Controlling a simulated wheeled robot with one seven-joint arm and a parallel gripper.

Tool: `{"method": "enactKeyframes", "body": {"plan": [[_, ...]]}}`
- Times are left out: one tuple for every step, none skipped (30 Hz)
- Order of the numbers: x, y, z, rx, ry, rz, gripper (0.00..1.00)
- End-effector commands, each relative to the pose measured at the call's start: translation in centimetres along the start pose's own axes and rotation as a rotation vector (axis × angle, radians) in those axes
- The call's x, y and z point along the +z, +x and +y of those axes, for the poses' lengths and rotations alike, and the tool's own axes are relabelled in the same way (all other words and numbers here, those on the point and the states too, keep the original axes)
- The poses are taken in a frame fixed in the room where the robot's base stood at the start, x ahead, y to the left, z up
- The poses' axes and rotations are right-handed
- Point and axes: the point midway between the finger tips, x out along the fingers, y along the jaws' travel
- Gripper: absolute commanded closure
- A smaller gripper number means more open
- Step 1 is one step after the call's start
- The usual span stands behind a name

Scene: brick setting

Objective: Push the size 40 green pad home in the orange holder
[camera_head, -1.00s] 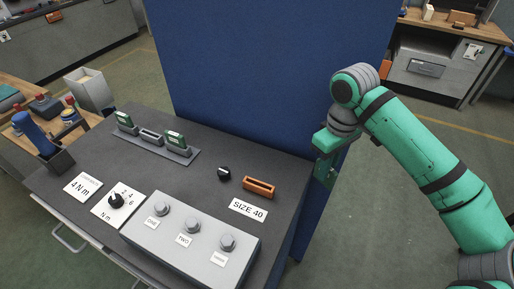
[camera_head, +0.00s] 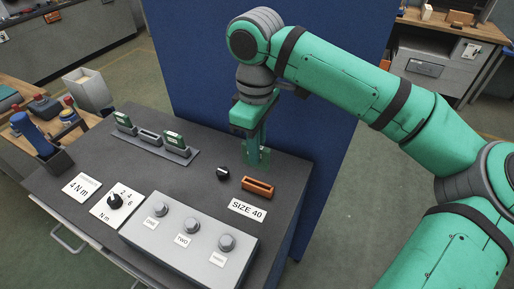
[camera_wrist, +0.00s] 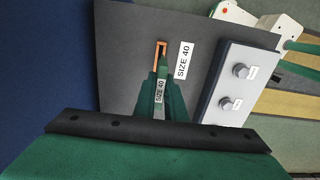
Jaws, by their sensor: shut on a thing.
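My gripper (camera_head: 258,152) is above the back right of the dark bench top, pointing down. It is shut on a green pad (camera_wrist: 159,98), whose white label reads "SIZE 40" in the wrist view. The orange holder (camera_head: 258,186) sits on the bench, just in front of the gripper in the head view. It also shows in the wrist view (camera_wrist: 156,52), beyond the fingertips, with a dark slot inside. The pad appears apart from the holder. The fingers hide part of the pad.
A "SIZE 40" label (camera_head: 247,209) lies by the holder. A grey rack (camera_head: 151,138) holds two green pads around an empty middle place. A grey button box (camera_head: 188,240) is in front. A blue panel (camera_head: 215,60) rises behind.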

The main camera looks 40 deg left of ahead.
Motion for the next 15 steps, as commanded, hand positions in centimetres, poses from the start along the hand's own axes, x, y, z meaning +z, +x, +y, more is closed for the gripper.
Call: {"method": "enactKeyframes", "body": {"plan": [[0.1,0.0,0.0,-0.001,0.002,0.000,1.00],[0.2,0.1,0.0,-0.001,0.002,0.000,1.00],[0.2,0.1,0.0,-0.002,0.003,0.000,1.00],[0.3,0.1,0.0,-0.003,0.003,0.000,1.00],[0.3,0.2,0.0,-0.003,0.003,0.000,1.00],[0.4,0.6,0.0,-0.003,0.003,-0.001,1.00],[0.4,0.8,0.0,-0.003,0.004,-0.002,1.00],[0.4,1.2,0.1,-0.003,0.004,-0.001,1.00],[0.4,1.6,0.1,-0.003,0.004,-0.001,1.00],[0.4,1.9,0.1,-0.003,0.004,-0.001,1.00],[0.4,2.2,0.1,-0.003,0.004,-0.001,1.00],[0.4,2.7,0.1,-0.003,0.004,-0.001,1.00],[0.4,3.0,0.1,-0.003,0.004,-0.001,1.00],[0.4,3.4,0.0,-0.003,0.003,-0.001,1.00],[0.4,3.8,0.0,-0.003,0.003,-0.002,1.00]]}}
